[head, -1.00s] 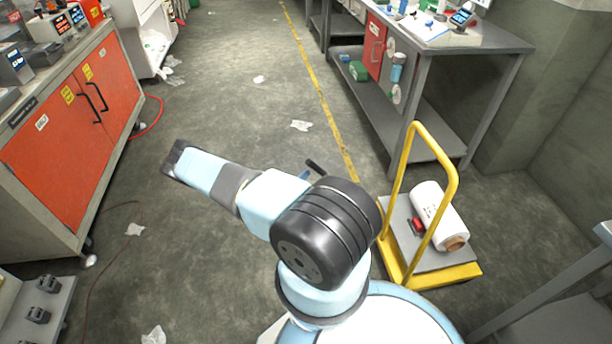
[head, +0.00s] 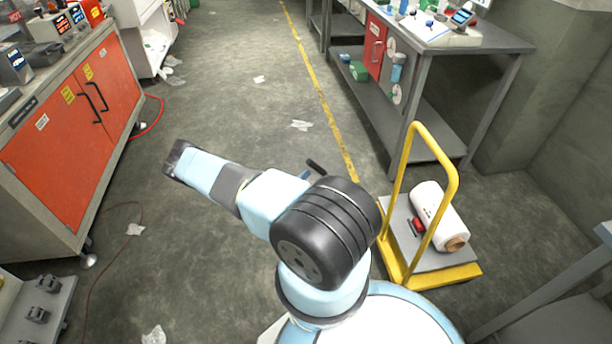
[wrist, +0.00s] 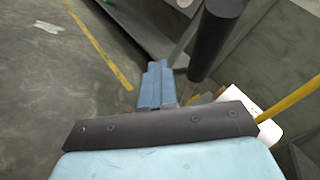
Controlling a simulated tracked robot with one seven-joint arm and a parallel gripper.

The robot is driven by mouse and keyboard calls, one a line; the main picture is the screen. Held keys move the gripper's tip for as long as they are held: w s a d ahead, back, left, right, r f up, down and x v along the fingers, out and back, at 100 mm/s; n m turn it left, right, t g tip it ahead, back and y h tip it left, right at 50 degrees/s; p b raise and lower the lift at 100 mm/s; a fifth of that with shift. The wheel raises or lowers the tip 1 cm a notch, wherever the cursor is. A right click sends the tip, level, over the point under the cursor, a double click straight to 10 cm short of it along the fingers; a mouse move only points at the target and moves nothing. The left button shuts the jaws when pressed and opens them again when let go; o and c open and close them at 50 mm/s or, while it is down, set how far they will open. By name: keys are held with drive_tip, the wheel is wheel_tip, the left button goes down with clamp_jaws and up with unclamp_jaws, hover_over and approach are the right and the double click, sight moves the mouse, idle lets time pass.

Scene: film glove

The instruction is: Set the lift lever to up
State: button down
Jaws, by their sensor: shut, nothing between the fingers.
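A black cylindrical grip (head: 316,167) shows just behind my arm in the head view, on a short pale rod. It looks like the lift lever's handle, but its base and any up or down marking are hidden. In the wrist view a dark cylinder (wrist: 214,42), probably the same grip, stands at the upper right. My gripper (wrist: 157,84) has blue fingers, shut and empty, to the left of and below that cylinder; a gap shows between them in the picture.
A yellow-handled cart (head: 458,275) carrying a white roll (head: 438,215) stands to the right of my arm. A grey workbench (head: 470,45) is behind it. An orange-doored cabinet (head: 65,145) is at left. The middle floor is open, with scraps of litter.

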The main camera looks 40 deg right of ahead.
drive_tip(key=c, duration=0.8)
unclamp_jaws()
drive_tip(key=v, duration=1.3)
drive_tip(key=shift+a, duration=0.4)
drive_tip(key=shift+s, duration=0.1)
drive_tip(key=shift+c, duration=0.3)
